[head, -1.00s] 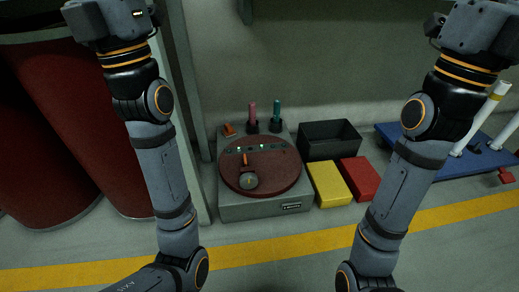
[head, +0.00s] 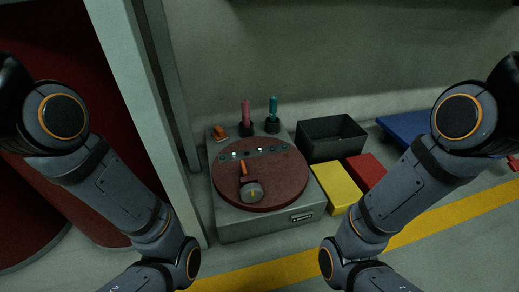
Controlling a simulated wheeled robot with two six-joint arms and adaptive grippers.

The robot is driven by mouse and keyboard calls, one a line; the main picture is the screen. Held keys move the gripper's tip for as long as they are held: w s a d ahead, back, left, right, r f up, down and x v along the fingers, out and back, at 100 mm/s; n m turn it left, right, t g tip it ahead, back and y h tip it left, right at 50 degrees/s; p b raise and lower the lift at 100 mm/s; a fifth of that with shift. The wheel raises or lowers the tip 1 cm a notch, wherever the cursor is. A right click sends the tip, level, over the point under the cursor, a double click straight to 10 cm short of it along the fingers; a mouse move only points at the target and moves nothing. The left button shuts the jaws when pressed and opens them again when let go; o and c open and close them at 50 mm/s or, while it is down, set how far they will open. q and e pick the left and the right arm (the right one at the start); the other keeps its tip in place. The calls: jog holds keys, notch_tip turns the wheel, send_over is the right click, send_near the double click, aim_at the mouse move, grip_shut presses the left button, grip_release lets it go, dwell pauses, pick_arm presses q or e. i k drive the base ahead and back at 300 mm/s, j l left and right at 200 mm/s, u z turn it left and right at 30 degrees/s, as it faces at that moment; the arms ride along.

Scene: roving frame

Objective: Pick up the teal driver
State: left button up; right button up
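The teal driver (head: 273,106) stands upright in a dark holder (head: 272,125) at the back right of a grey box-like station with a round dark red top. A pink driver (head: 246,112) stands upright in a similar holder just to its left. My two arms come in from the left and right sides and bend down towards the bottom of the head view. Neither gripper shows, so I cannot see their fingers. No part of my arms touches the station in this view.
The station's red disc (head: 285,180) bears a round gauge-like part (head: 253,192) with an orange handle. A black open bin (head: 332,138), a yellow block (head: 337,187) and a red block (head: 366,172) are to the right. A pale post (head: 150,120) stands left.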

aim_at(274, 103)
jog(key=i+u, duration=0.2)
jog(key=u, duration=0.15)
jog(key=i+j+u, duration=0.1)
jog(key=u, duration=0.25)
jog(key=i+l+u, duration=0.1)
jog(key=i+u, duration=0.3)
jog(key=k, duration=0.1)
